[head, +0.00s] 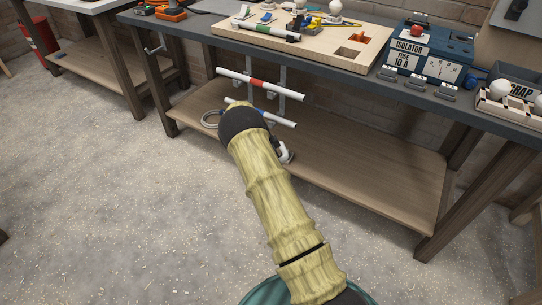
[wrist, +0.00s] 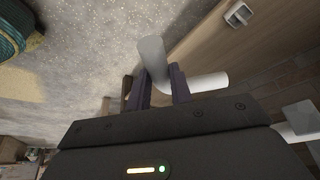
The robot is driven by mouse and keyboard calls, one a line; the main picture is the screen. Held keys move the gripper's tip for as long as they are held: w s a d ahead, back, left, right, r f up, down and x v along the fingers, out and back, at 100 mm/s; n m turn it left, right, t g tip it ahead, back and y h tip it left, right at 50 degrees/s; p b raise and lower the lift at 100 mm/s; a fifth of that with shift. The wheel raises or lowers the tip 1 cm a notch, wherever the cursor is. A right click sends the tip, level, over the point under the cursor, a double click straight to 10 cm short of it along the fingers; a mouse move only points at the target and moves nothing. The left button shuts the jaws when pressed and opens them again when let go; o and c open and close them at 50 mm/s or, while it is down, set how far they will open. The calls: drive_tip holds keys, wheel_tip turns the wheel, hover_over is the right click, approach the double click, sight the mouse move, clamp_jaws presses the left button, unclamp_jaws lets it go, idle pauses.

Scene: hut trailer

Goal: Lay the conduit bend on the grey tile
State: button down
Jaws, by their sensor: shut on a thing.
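The conduit bend (wrist: 152,56) is a white, elbow-shaped pipe. In the wrist view it sits between the two dark fingers of my gripper (wrist: 158,88), which are shut on it. One leg points up in the picture and the other points right. In the head view my arm hides most of the gripper. A small white part, apparently the bend (head: 285,153), shows beside the arm's end, in front of the lower shelf. I cannot pick out the grey tile in either view.
White pipes with a red band (head: 258,84) and a blue band (head: 270,115) hang at the bench (head: 190,38) front, close to my arm. A wooden board (head: 230,33), a blue isolator box (head: 432,50) and a scrap bin (head: 510,85) stand on top. The lower shelf (head: 370,165) looks largely clear.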

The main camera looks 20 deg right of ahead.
drive_tip(key=s+a+r+n+t+y+p, duration=0.15)
drive_tip(key=r+n+p, duration=0.25)
drive_tip(key=r+p, duration=0.55)
drive_tip(key=s+a+r+n+t+h+p, duration=0.1)
drive_tip(key=s+r+n+t+p, duration=0.2)
drive_tip(key=r+p, duration=0.65)
drive_tip(key=s+a+r+n+y+p, duration=0.1)
drive_tip(key=s+a+r+n+p, duration=0.2)
drive_tip(key=r+p, duration=0.4)
drive_tip(key=s+a+r+n+y+p, duration=0.1)
drive_tip(key=s+a+r+n+p, duration=0.3)
drive_tip(key=r+p, duration=0.3)
drive_tip(key=s+a+r+n+y+p, duration=0.2)
drive_tip(key=s+a+r+n+p, duration=0.1)
drive_tip(key=r+p, duration=0.4)
drive_tip(key=s+n+p, duration=0.1)
drive_tip(key=s+p, duration=0.1)
drive_tip(key=shift+s+a+r+n+p, duration=0.3)
drive_tip(key=shift+s+a+r, duration=0.05)
drive_tip(key=shift+r, duration=0.05)
